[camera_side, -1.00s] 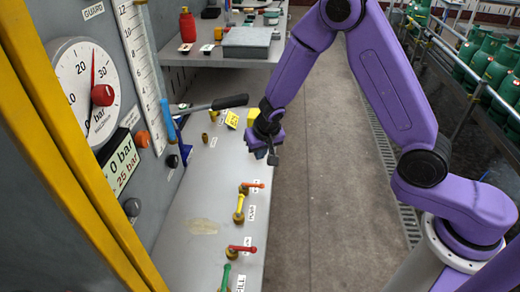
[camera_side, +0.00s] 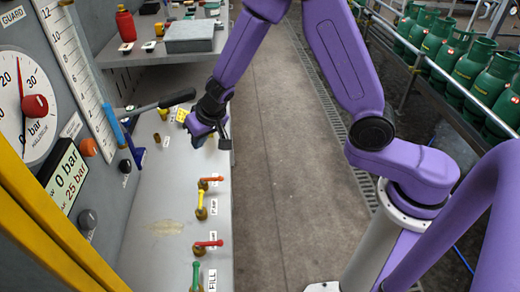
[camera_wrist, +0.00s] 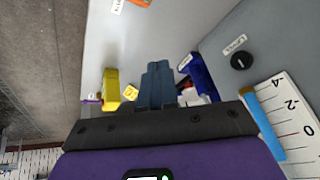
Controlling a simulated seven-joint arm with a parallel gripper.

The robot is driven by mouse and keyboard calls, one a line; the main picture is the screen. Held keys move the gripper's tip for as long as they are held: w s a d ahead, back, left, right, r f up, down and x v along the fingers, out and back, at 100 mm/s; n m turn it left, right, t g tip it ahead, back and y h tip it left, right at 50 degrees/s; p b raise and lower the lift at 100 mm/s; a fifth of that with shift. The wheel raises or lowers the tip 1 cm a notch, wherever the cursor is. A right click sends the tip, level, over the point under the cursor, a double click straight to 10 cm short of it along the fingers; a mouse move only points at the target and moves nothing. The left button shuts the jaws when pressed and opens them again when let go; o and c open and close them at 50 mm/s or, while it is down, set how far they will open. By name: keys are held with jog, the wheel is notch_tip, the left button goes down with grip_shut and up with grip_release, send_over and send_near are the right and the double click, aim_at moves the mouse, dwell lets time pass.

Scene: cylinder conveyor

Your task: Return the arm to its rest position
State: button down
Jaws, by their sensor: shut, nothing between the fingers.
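My purple arm (camera_side: 345,60) reaches in from the right and hangs down toward the grey bench (camera_side: 160,250). My gripper (camera_side: 223,142) is above the bench, close to its right edge, with its fingers pointing down. It is clear of the coloured valve levers. In the wrist view my gripper (camera_wrist: 158,70) shows two dark blue-grey fingers pressed together, with nothing between them. A yellow block (camera_wrist: 111,84) and a blue object (camera_wrist: 197,72) appear on either side of the fingers.
Red (camera_side: 209,244), yellow (camera_side: 201,204) and orange-red (camera_side: 211,180) levers stand along the bench. A black-handled lever (camera_side: 175,98) juts from the gauge panel (camera_side: 50,120) near my gripper. Green gas cylinders (camera_side: 465,75) stand behind a rail. The floor (camera_side: 285,190) between is clear.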

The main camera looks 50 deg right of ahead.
jog(key=s+a+r+n+g+y, duration=0.1)
jog(key=s+a+r+n+y, duration=0.3)
jog(key=s+a+r, duration=0.25)
jog(key=s+r+n+g+y, duration=0.1)
jog(key=s+n+g, duration=0.1)
jog(key=s, duration=0.4)
jog(key=s+r+n+g, duration=0.1)
jog(key=s+r+n, duration=0.15)
jog(key=s, duration=0.35)
jog(key=s+d+n+g+h, duration=0.1)
jog(key=s+d+n+h, duration=0.4)
jog(key=s+d, duration=1)
jog(key=shift+s+d+r+h, duration=0.25)
jog(key=shift+d+r+h, duration=0.1)
jog(key=shift+d, duration=0.85)
